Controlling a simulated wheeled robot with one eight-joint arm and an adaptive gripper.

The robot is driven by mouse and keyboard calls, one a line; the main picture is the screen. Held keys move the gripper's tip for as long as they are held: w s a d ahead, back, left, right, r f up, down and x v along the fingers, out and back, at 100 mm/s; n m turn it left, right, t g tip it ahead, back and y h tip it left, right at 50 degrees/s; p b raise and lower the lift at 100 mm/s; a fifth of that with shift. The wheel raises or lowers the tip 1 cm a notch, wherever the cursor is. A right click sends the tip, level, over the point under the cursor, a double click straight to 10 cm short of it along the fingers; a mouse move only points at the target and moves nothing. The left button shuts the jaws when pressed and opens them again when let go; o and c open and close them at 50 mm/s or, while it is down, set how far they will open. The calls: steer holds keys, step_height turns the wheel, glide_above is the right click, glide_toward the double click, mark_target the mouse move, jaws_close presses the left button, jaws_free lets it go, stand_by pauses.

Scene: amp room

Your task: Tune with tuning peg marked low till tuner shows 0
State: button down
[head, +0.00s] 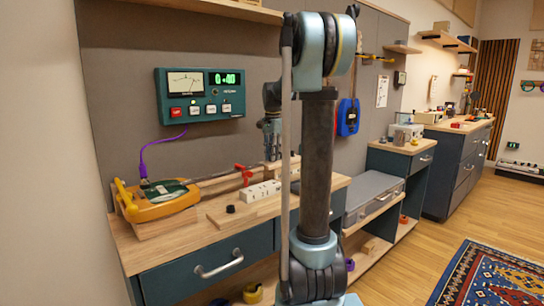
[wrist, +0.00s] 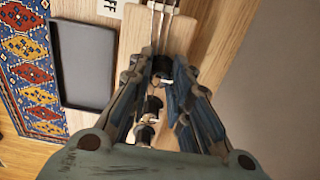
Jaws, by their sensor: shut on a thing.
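A yellow and green stringed instrument (head: 160,200) lies on the wooden workbench, its neck running right to a wooden headstock (head: 284,166). My gripper (head: 271,150) points down at the headstock end. In the wrist view my gripper (wrist: 163,78) is shut on a tuning peg, mostly hidden between its fingers; its marking cannot be read. A green tuner (head: 200,95) hangs on the wall, with a needle dial and lit green digits too small to read surely.
A red clamp (head: 243,174) and a white strip (head: 262,191) are close to the neck. A small black knob (head: 230,208) sits on the bench front. A grey case (head: 372,192) lies to the right. A purple cable runs from the instrument's body.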

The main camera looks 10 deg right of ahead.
steer(key=shift+n, duration=0.4)
steer(key=n, duration=0.3)
steer(key=shift+w, duration=0.1)
steer(key=n, duration=0.4)
steer(key=shift+n, duration=0.3)
steer(key=n, duration=0.3)
steer(key=shift+n, duration=2.1)
steer(key=shift+w, duration=0.1)
steer(key=c, duration=1.4)
jaws_free()
steer(key=shift+c, duration=0.2)
steer(key=shift+r, duration=0.15)
